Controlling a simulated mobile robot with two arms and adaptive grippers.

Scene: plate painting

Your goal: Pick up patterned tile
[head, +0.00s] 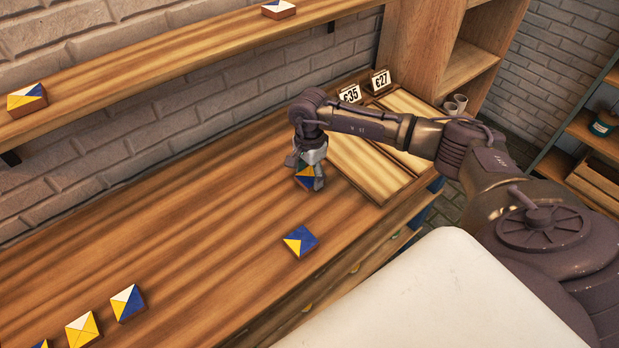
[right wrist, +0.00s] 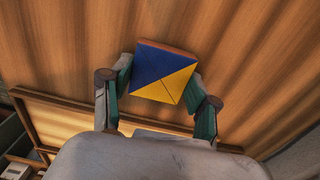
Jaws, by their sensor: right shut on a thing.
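A patterned tile (head: 304,171) in blue and yellow is between the fingers of my right gripper (head: 306,181), over the wooden counter near the shallow wooden trays. In the right wrist view the tile (right wrist: 164,74) shows one blue half and two yellow triangles, with a finger of my right gripper (right wrist: 162,84) against each side. I cannot tell whether the tile touches the counter. Another blue and yellow tile (head: 300,241) lies on the counter nearer the front edge. My left gripper is out of view.
Several tiles lie at the counter's lower left, including a white, yellow and blue one (head: 127,303). Two more tiles (head: 27,99) (head: 279,9) sit on the wall shelf (head: 170,60). Price cards (head: 350,93) stand behind the trays (head: 365,165). The counter's middle (head: 170,220) is clear.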

